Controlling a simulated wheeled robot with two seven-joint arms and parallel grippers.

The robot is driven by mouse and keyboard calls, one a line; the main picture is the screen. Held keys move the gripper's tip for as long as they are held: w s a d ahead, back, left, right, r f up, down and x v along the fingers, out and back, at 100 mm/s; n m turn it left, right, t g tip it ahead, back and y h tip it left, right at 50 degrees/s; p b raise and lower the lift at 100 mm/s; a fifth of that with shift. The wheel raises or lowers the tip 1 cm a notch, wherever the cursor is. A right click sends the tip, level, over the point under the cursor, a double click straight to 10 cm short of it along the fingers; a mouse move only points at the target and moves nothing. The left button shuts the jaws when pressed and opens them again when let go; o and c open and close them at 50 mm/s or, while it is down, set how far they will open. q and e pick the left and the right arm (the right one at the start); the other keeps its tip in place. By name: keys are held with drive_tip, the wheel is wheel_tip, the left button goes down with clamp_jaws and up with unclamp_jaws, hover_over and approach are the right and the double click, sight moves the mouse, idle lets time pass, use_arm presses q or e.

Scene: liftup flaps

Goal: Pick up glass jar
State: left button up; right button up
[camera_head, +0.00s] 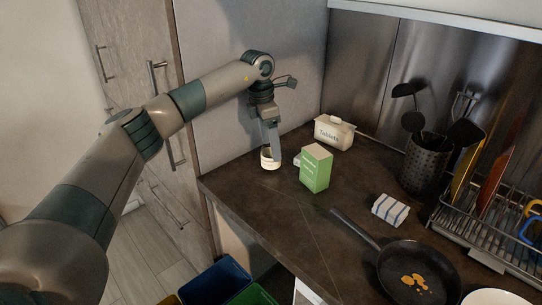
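A small round jar (267,165) with a cream band, which seems to be the glass jar, stands upright near the left end of the dark counter. My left gripper (274,148) points down over it from above. A finger overlaps the jar's right side and hides part of it. I cannot tell whether the fingers touch the jar or how far apart they are. My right gripper is not in view.
A green carton (316,170) stands close to the jar's right, with a white tablets box (333,133) behind. Bins (217,281) stand below the counter edge.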

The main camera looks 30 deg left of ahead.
use_arm(q)
drive_tip(key=shift+f, duration=0.2)
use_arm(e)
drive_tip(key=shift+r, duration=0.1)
use_arm(q)
drive_tip(key=shift+f, duration=0.25)
drive_tip(key=shift+d+f+p, duration=0.1)
drive_tip(key=shift+f+p, duration=0.25)
drive_tip(key=shift+w+d+f+p, duration=0.15)
drive_tip(key=shift+f+p, duration=0.1)
drive_tip(key=shift+f, duration=0.7)
drive_tip(key=shift+w+f+p, duration=0.1)
drive_tip(key=shift+f+p, duration=0.1)
drive_tip(key=shift+f, duration=0.75)
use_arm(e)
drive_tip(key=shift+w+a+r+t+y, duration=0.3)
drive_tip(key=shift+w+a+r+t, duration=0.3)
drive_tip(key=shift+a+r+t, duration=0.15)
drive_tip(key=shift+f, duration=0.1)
use_arm(q)
drive_tip(key=c, duration=1.3)
drive_tip(key=shift+o, duration=0.2)
drive_tip(key=shift+r, duration=0.1)
